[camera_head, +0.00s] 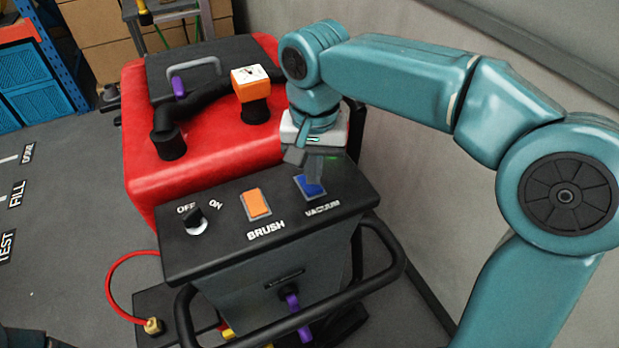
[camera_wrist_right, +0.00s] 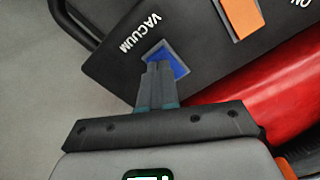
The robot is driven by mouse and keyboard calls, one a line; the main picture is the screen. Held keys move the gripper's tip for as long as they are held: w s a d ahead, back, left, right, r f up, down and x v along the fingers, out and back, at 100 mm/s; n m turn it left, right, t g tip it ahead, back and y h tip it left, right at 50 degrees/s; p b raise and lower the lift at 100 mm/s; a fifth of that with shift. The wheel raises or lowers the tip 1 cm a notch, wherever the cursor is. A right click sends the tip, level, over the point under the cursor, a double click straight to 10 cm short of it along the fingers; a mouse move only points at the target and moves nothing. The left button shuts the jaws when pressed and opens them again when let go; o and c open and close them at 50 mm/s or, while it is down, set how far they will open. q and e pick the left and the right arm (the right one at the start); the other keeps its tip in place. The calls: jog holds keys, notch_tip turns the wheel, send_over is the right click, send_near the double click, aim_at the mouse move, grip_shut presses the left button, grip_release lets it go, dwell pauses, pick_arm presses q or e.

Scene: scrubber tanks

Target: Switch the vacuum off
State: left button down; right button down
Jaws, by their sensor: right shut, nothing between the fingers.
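The blue vacuum switch (camera_head: 309,187) sits at the right end of the black control panel (camera_head: 270,262), above the label VACUUM. In the right wrist view the blue switch (camera_wrist_right: 178,62) lies right at my fingertips, partly covered by them. My right gripper (camera_head: 314,178) is shut and empty, pointing down over the switch. Whether the fingertips touch the switch, and which way it is tilted, I cannot tell. My left gripper is not in view.
The orange brush switch (camera_head: 257,204) and the black OFF/ON knob (camera_head: 195,220) are left of the blue switch. The red scrubber tank (camera_head: 215,140) stands behind the panel. A black handlebar (camera_head: 385,262) curves around the front. A grey wall (camera_head: 420,130) is close on the right.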

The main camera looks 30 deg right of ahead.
jog(key=shift+f+b, duration=0.8)
jog(key=shift+f, duration=0.25)
dwell(0.6)
jog(key=shift+w+r+p, duration=0.1)
jog(key=shift+r+p, duration=0.7)
jog(key=shift+p, duration=0.05)
notch_tip(320, 180, up, 2)
jog(key=shift+r+p, duration=0.25)
jog(key=shift+p, duration=0.85)
notch_tip(320, 180, up, 2)
jog(key=shift+r+p, duration=0.1)
jog(key=shift+p, duration=0.95)
jog(key=shift+r+p, duration=0.4)
jog(key=shift+r, duration=0.05)
jog(key=shift+f, duration=0.1)
jog(key=shift+s, duration=0.25)
